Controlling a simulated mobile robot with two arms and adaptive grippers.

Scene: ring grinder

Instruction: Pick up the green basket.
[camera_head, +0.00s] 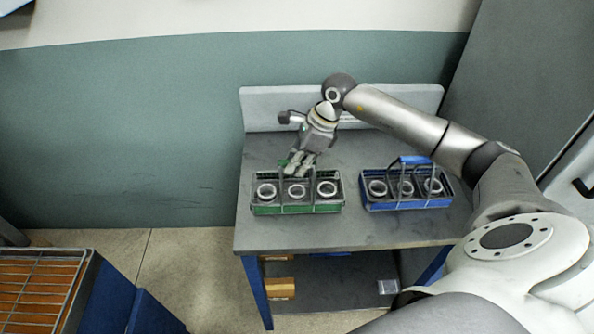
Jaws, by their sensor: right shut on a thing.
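The green basket (298,209) stands on the left part of the grey table, with several pale rings in it. Its handle rises over the middle and is partly hidden by my right gripper. My right gripper (296,166) comes down from above and behind, its fingers shut on the handle of the green basket. The basket looks level and appears to rest on the table top. My left gripper is not in view.
A blue basket (408,203) with several rings and a blue handle stands on the right part of the table (345,232). A low grey backboard (270,108) runs behind. Small boxes (281,288) lie on the lower shelf. An orange-slatted blue bin (50,290) stands at lower left.

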